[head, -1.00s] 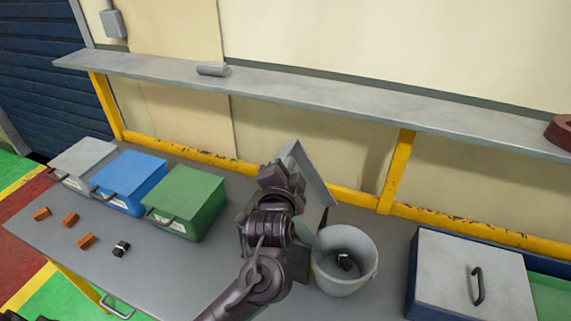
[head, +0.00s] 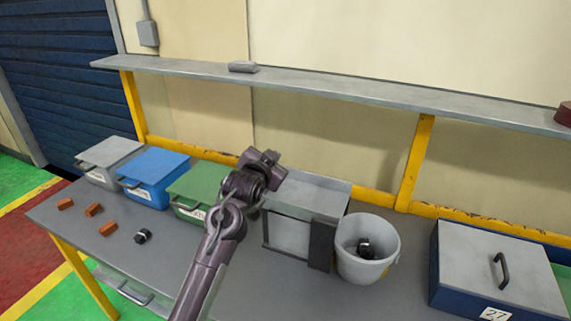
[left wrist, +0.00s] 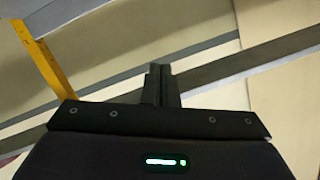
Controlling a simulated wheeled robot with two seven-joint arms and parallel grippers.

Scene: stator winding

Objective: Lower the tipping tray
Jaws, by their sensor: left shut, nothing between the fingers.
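The tipping tray appears to be part of the grey box-like unit (head: 312,190) left of the white bucket (head: 368,235). Its pale top looks roughly level, with a pale front panel and a dark upright at its right front corner. My left gripper (head: 270,158) is raised at the unit's left back corner in the head view and covers part of that side. I cannot tell whether it touches the unit. In the left wrist view its fingers (left wrist: 160,80) are together and empty, facing the wall and shelf. My right gripper is out of view.
Green (head: 195,190), blue (head: 155,178) and grey (head: 107,160) lidded bins stand left. Several orange blocks and a black part (head: 142,236) lie before them. Dark parts (head: 365,247) sit in the bucket. A blue-sided box (head: 500,262) stands right. A shelf (head: 330,92) runs behind.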

